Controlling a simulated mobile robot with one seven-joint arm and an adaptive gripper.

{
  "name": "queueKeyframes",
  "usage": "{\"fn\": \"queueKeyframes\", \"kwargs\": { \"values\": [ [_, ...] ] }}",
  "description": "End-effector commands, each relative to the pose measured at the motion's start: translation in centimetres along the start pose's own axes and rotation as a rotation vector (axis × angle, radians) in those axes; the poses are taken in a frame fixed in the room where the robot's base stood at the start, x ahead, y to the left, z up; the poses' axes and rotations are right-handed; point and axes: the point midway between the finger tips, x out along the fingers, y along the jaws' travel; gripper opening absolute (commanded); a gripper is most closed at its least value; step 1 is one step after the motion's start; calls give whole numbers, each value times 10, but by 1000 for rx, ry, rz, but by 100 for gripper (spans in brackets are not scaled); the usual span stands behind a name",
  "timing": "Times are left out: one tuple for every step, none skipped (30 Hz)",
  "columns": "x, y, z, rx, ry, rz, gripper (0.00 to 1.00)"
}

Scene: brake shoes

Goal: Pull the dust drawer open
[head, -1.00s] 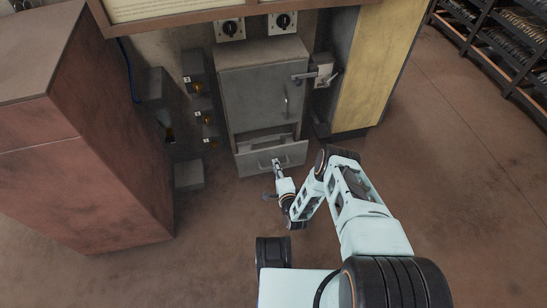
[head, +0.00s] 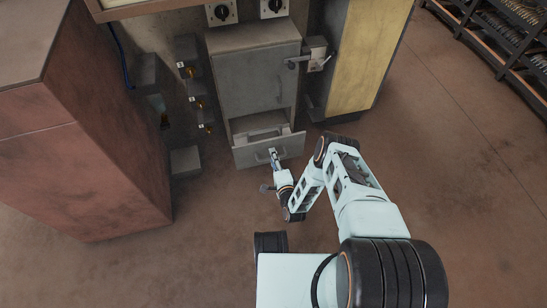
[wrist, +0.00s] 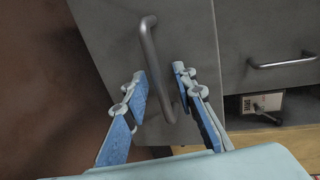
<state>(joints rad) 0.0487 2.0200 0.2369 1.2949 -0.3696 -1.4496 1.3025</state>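The dust drawer (head: 250,156) is the low grey front at the foot of the grey cabinet. It stands partly out, with a gap showing behind its front. In the wrist view its front (wrist: 110,35) fills the upper middle, turned on its side, with the metal bar handle (wrist: 149,45). My gripper (head: 273,153) is at the drawer handle in the head view. In the wrist view my gripper (wrist: 160,74) has its fingers apart on either side of the bar's line, with a visible gap. Whether the fingertips reach past the bar is hard to tell.
The cabinet door (head: 250,80) above is closed; its handle (wrist: 283,63) shows in the wrist view. A red-brown cabinet (head: 80,170) stands to the left and a yellow panel (head: 355,60) to the right. The floor (head: 460,170) is open at right.

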Motion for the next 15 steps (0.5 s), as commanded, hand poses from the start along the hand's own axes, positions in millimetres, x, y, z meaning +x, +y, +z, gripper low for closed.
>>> {"fn": "queueKeyframes", "kwargs": {
  "values": [
    [0,0,0,0,0,0,25],
    [0,-1,0,0,0,0,25],
    [0,-2,0,0,0,0,25],
    [0,-3,0,0,1,0,25],
    [0,-4,0,1,1,0,25],
    [-1,-7,0,1,1,0,25],
    [-1,-10,-1,1,1,-1,25],
    [-2,-13,-1,1,1,0,25],
    [-2,-18,-1,1,1,0,25],
    [-4,-22,-1,1,1,0,25],
    [-4,-26,-1,1,1,-2,25],
    [-5,-33,-1,1,1,-3,25],
    [-6,-39,-1,2,1,-5,25],
    [-7,-44,-1,2,1,-7,25],
    [-8,-52,-1,1,1,-10,28]
  ]
}}
